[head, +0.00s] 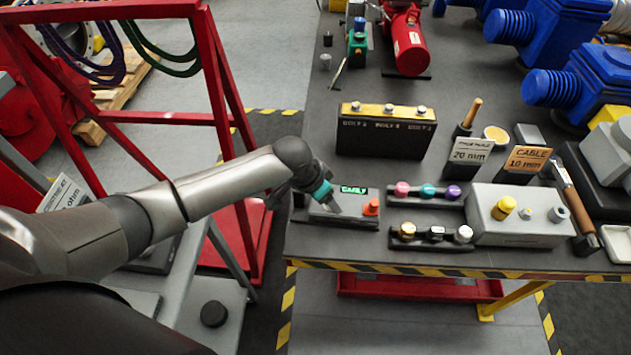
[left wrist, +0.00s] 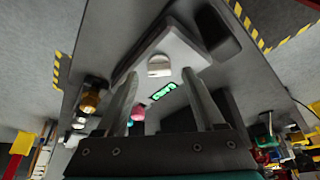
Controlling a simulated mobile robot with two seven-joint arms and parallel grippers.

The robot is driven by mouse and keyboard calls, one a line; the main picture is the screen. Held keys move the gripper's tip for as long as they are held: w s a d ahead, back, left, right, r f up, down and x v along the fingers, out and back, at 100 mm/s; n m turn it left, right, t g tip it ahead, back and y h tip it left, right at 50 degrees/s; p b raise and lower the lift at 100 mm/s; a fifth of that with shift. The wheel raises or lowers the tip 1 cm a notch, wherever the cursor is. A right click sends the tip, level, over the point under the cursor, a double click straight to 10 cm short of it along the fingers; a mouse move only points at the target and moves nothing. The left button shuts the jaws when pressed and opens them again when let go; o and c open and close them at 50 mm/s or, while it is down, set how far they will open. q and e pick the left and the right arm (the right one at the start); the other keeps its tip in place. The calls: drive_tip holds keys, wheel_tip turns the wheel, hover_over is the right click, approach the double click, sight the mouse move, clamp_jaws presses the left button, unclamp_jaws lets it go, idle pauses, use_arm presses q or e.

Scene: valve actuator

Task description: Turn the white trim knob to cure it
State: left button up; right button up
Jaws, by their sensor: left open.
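The white trim knob (left wrist: 159,66) sits on a pale flat device (left wrist: 182,49) in the left wrist view, beside a small lit green display (left wrist: 163,91). In the head view the device (head: 345,221) lies at the table's front left corner, with its green display (head: 354,190) and an orange knob (head: 371,207). The white knob cannot be made out there. My left gripper (head: 335,205) is over the device, fingers pointing down. In the left wrist view my left gripper (left wrist: 161,76) is open, its fingertips on either side of the knob; I cannot tell whether they touch it.
Right of the device are a strip of coloured knobs (head: 428,191), a second strip (head: 432,236) and a grey box with a yellow knob (head: 520,225). A black block (head: 385,135) stands behind. A red frame (head: 165,117) stands left of the table.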

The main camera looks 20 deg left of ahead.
use_arm(q)
drive_tip(key=p+v, duration=0.2)
drive_tip(key=v, duration=1.2)
drive_tip(key=shift+d+r, duration=0.1)
